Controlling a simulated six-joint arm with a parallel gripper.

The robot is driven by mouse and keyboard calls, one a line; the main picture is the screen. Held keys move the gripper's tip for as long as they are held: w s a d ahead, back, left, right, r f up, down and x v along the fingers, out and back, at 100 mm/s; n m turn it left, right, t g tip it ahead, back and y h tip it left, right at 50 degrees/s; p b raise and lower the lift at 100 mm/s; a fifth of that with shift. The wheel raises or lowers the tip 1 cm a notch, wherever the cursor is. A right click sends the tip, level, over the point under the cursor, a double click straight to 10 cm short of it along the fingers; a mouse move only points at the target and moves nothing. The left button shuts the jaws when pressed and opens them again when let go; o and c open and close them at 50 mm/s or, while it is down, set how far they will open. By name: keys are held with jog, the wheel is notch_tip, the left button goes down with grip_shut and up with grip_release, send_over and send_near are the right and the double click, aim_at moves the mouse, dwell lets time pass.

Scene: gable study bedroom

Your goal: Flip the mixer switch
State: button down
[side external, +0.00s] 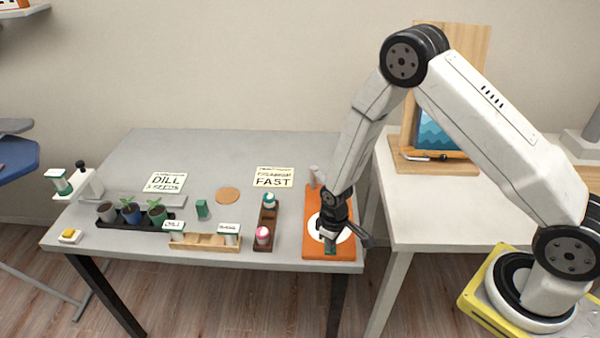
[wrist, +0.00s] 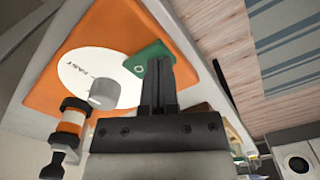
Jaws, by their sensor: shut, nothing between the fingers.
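An orange board (side external: 316,250) lies near the right end of the grey table, with a white disc (side external: 345,235) on it. A green piece (wrist: 146,58) with a small ring mark overlaps the disc's edge. I cannot tell which part is the mixer switch. My gripper (side external: 331,243) is shut and points down over the board. In the wrist view its fingertips (wrist: 158,58) are at the green piece; contact is unclear. My gripper hides part of the disc in the side view.
A card reading FAST (side external: 273,177) and one reading DILL (side external: 165,182) lie behind. A brown tray (side external: 262,246), a wooden rack (side external: 196,242) and potted plants (side external: 130,213) stand left. A white side table (side external: 430,220) is at the right. The table's back is clear.

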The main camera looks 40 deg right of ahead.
jog(key=shift+f, duration=0.3)
dwell(0.5)
jog(key=shift+r, duration=3.5)
jog(key=shift+r, duration=0.1)
jog(key=s+d+r+m+t, duration=0.1)
jog(key=s+r, duration=0.4)
jog(key=r, duration=0.3)
jog(key=s+d+r+m+t, duration=0.1)
jog(key=s+r+m, duration=0.1)
jog(key=s+r, duration=0.3)
notch_tip(320, 180, up, 3)
jog(key=shift+s+d+f+t, duration=0.15)
jog(key=shift+s+d+t, duration=0.15)
jog(key=shift+s, duration=0.1)
